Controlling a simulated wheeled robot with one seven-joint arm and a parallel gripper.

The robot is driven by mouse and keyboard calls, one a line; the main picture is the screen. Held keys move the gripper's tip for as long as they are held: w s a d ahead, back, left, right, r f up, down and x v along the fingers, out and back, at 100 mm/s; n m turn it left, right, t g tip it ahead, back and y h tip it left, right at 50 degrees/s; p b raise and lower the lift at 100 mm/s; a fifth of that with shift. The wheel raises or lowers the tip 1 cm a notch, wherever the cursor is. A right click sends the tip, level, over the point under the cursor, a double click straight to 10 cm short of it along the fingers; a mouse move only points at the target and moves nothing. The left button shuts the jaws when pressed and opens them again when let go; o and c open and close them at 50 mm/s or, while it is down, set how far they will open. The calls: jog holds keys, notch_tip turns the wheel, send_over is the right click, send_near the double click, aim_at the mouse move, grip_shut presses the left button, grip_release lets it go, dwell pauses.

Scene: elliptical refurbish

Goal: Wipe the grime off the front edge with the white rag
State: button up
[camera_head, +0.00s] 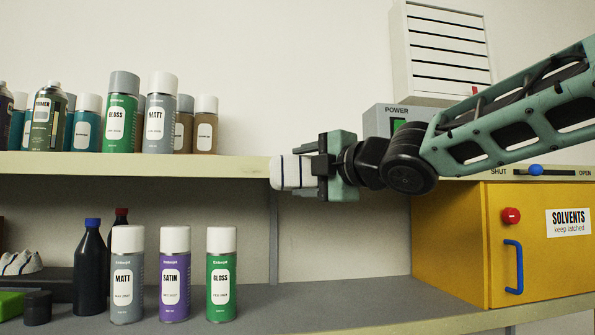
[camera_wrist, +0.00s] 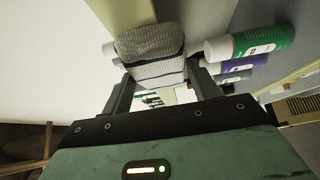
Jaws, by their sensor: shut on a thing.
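The white rag (camera_head: 289,172), a folded pad with dark stripes, is held between the fingers of my gripper (camera_head: 313,167). It is at the right end of the upper shelf's cream front edge (camera_head: 130,165); whether it presses on the edge or only sits close to it, I cannot tell. In the wrist view the rag (camera_wrist: 150,52) spans the space between the fingertips of my gripper (camera_wrist: 157,72). I cannot clearly make out grime on the visible edge; the part behind the rag is hidden.
Several spray cans (camera_head: 122,112) stand on the upper shelf. A grey can (camera_head: 128,273), a purple can (camera_head: 174,273), a green can (camera_head: 221,273) and dark bottles (camera_head: 91,266) stand below. A yellow solvents cabinet (camera_head: 452,240) and a power box (camera_head: 377,121) are at right.

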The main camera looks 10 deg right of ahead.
jog(key=d, duration=0.3)
jog(key=shift+a, duration=0.1)
jog(key=shift+w+a+b, duration=0.15)
jog(key=shift+a+b, duration=0.65)
jog(key=shift+a, duration=0.95)
jog(key=shift+a+f+b, duration=0.15)
jog(key=shift+a+b, duration=0.5)
jog(key=shift+a, duration=0.45)
jog(key=shift+a+b, duration=2.05)
jog(key=shift+a, duration=2.15)
